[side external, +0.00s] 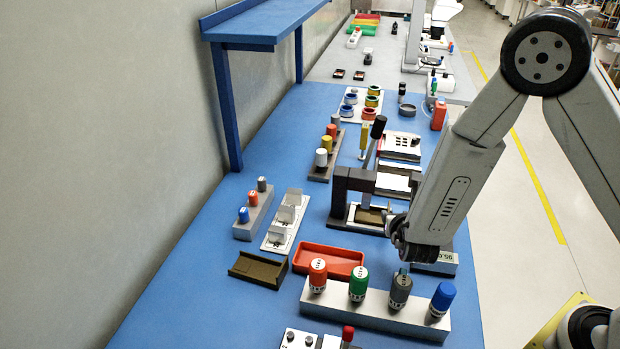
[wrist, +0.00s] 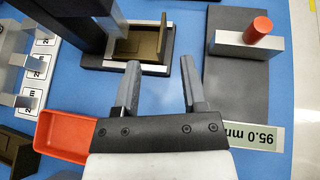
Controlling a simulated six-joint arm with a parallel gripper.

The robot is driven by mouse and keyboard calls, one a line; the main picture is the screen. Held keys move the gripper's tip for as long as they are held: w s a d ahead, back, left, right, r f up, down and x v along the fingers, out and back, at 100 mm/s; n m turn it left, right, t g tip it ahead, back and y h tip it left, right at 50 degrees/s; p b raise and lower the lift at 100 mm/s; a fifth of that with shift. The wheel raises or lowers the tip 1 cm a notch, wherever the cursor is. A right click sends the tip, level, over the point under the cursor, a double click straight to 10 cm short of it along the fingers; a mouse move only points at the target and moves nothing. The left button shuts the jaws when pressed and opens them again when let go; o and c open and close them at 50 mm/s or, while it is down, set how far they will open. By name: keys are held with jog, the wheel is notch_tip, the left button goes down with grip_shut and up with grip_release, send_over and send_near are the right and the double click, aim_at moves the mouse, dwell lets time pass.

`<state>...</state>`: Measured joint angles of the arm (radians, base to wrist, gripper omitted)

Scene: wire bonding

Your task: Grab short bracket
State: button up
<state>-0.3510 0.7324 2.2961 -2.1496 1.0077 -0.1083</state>
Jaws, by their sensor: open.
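My gripper (wrist: 160,78) is open and empty in the wrist view, its two grey fingers apart over the blue table. A brown bracket (wrist: 140,40) sits in the fixture just beyond the left finger. It also shows in the side view (side external: 370,216), beside the lower end of my arm. Another brown bracket (side external: 258,270) lies on the table next to the red tray, and part of it shows at the wrist view's left edge (wrist: 14,150). Several small grey brackets (side external: 286,214) stand on a white labelled plate. I cannot tell which bracket is the short one.
A red tray (side external: 330,260) lies left of my gripper. A grey rack (side external: 382,308) with coloured-capped bottles stands in front. The dark fixture frame (side external: 342,190) rises by the bracket. A block with a red cylinder (wrist: 262,30) and a "95.0 mm" display (wrist: 262,138) are at right.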

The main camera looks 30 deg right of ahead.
aim_at(389, 207)
jog(key=shift+x, duration=3.85)
jog(key=shift+s, duration=0.1)
grip_shut()
jog(key=shift+f, duration=0.1)
